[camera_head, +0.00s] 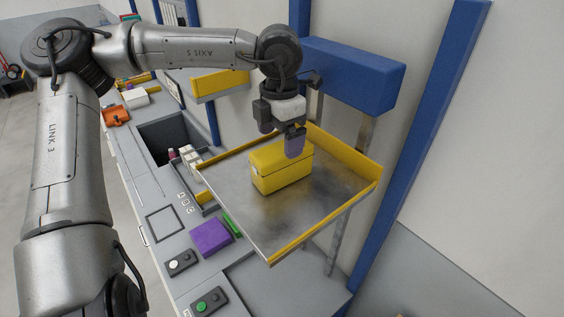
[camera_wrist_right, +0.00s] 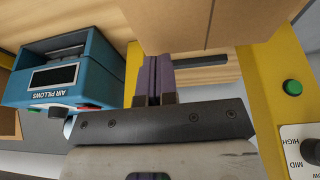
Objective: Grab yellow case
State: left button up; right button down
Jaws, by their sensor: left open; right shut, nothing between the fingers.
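The yellow case (camera_head: 282,170) sits upright on the metal tray (camera_head: 318,205) with yellow rims. The left gripper is open. My right gripper (camera_wrist_right: 156,80) shows only in the right wrist view, with its purple fingers together and nothing between them.
A blue column head (camera_head: 350,75) stands behind the tray. A purple box (camera_head: 211,236) and button boxes lie on the counter below left. In the right wrist view, a blue air pillows machine (camera_wrist_right: 62,75) and a cardboard box (camera_wrist_right: 190,25) are near the right gripper.

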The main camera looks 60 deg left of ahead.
aim_at(282, 148)
pick_arm(q)
jog(key=shift+w+d+f+p, duration=0.1)
jog(key=shift+f+p, duration=0.25)
jog(key=shift+f, duration=0.95)
jog(key=shift+w+d+f+p, duration=0.1)
jog(key=shift+f+p, duration=0.25)
jog(key=shift+f, duration=0.95)
jog(key=shift+r, duration=0.1)
jog(key=c, duration=1.3)
